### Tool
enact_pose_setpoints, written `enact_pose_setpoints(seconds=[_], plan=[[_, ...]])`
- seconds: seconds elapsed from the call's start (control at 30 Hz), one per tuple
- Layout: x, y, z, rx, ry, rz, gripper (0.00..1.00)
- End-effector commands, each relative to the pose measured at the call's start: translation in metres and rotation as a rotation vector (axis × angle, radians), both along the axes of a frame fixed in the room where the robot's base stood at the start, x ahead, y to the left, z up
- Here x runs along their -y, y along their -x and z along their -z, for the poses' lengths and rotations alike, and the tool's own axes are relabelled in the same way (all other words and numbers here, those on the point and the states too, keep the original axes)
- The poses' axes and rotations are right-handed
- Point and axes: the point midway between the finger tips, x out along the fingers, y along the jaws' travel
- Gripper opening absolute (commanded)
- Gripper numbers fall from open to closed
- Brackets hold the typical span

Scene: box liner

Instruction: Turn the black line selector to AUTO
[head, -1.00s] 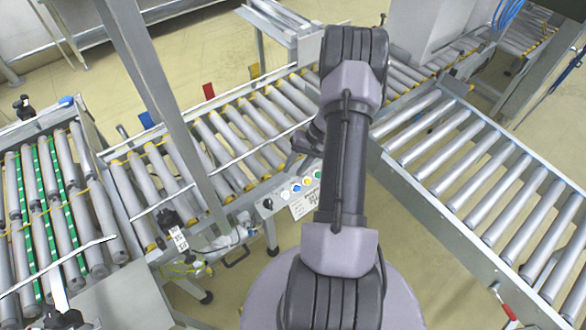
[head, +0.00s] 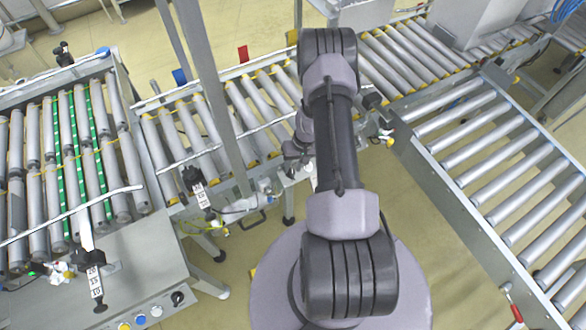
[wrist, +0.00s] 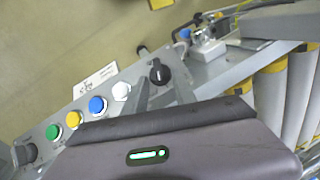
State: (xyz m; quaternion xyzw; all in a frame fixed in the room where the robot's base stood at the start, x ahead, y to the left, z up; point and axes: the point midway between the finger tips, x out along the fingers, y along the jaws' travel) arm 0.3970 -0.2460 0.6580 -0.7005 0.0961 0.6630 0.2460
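In the wrist view a black selector knob (wrist: 159,72) sits at the right end of a grey button panel (wrist: 75,108), beside white, blue, yellow and green buttons. A small light mark shows on the knob; its position labels are not readable. My gripper (wrist: 161,80) is open, with one thin finger on each side of the knob in the picture. Whether they touch it I cannot tell. In the head view my gripper (head: 297,148) is partly hidden by my arm, which also covers most of that panel. A similar panel at lower left carries another black knob (head: 178,298).
A roller conveyor (head: 235,115) runs behind my arm, and another (head: 500,150) stands at right. A roller table (head: 70,170) with green strips is at left. A grey upright post (head: 210,80) stands left of my arm. Bare floor (head: 450,290) shows at lower right.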

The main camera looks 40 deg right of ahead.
Motion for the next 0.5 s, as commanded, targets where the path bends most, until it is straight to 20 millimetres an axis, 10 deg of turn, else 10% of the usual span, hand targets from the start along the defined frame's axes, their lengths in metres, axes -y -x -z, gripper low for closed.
enact_pose_setpoints(seconds=[0.33, 0.5], plan=[[-0.0009, -0.0006, 0.0048, 0.0, 0.0, 0.0, 0.33], [-0.0009, -0.0006, 0.0047, 0.0, 0.0, 0.0, 0.0]])
